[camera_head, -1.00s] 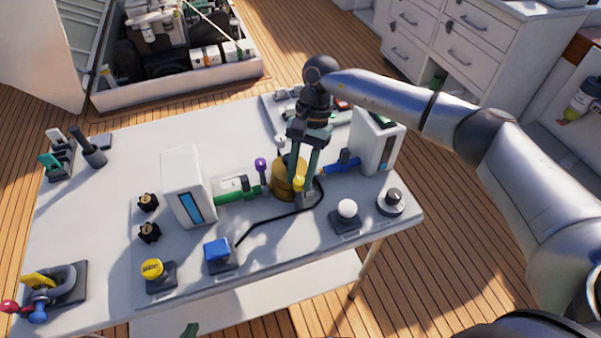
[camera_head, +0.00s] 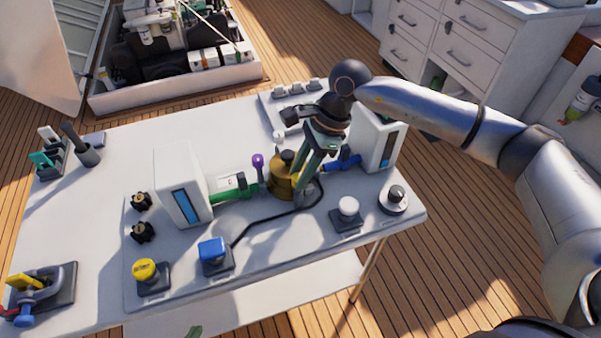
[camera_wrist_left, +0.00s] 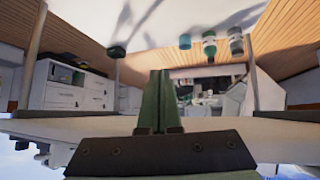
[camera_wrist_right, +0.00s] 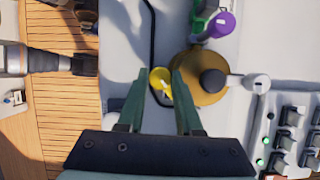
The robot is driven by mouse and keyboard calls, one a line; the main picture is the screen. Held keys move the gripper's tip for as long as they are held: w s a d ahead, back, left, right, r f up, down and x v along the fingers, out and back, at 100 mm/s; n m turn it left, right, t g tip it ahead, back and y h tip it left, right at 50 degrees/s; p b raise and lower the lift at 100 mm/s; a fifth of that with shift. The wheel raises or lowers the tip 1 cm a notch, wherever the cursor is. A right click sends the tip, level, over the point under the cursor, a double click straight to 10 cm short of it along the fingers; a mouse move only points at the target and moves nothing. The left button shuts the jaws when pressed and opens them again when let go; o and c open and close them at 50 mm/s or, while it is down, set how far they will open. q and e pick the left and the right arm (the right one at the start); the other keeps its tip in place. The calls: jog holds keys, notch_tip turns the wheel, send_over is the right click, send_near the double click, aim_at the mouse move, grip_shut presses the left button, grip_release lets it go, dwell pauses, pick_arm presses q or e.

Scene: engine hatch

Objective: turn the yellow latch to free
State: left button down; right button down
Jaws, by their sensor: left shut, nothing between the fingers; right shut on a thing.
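The yellow latch (camera_wrist_right: 160,79) shows in the right wrist view, between the fingertips of my right gripper (camera_wrist_right: 162,84), beside a round brass body (camera_wrist_right: 203,88) with a dark knob. My right gripper is shut on the latch. In the head view the right gripper (camera_head: 302,186) reaches down at a slant in front of the brass body (camera_head: 279,184), and its fingers hide the latch.
A green-ended fitting (camera_head: 229,190) and a purple knob (camera_head: 258,160) stand left of the brass body; a blue fitting (camera_head: 345,163) is right. White boxes (camera_head: 182,185) flank them. A black cable (camera_head: 262,219), yellow button (camera_head: 146,269), blue button (camera_head: 213,249) and white knob (camera_head: 348,208) lie in front.

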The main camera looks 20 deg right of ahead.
jog(key=m+t+b, duration=0.1)
jog(key=m, duration=0.1)
jog(key=m+b, duration=0.1)
jog(key=m, duration=0.1)
jog(key=shift+s+f+m+t, duration=0.15)
jog(key=shift+m+t, duration=0.15)
jog(key=shift+t, duration=0.1)
jog(key=shift+m+h+b, duration=0.3)
jog(key=shift+m+b, duration=0.1)
jog(key=shift+m, duration=0.4)
jog(key=shift+m+t+b, duration=0.4)
jog(key=shift+m+t, duration=0.1)
jog(key=shift+m, duration=0.3)
pick_arm(q)
jog(key=shift+w+d+f, duration=0.75)
jog(key=shift+d+f, duration=0.25)
jog(key=shift+d, duration=0.05)
pick_arm(e)
jog(key=shift+m+h, duration=0.3)
jog(key=shift+m, duration=0.1)
pick_arm(q)
jog(key=shift+h, duration=0.3)
pick_arm(e)
jog(key=shift+s, duration=0.1)
jog(key=c, duration=0.6)
grip_release()
pick_arm(q)
jog(key=shift+f, duration=0.15)
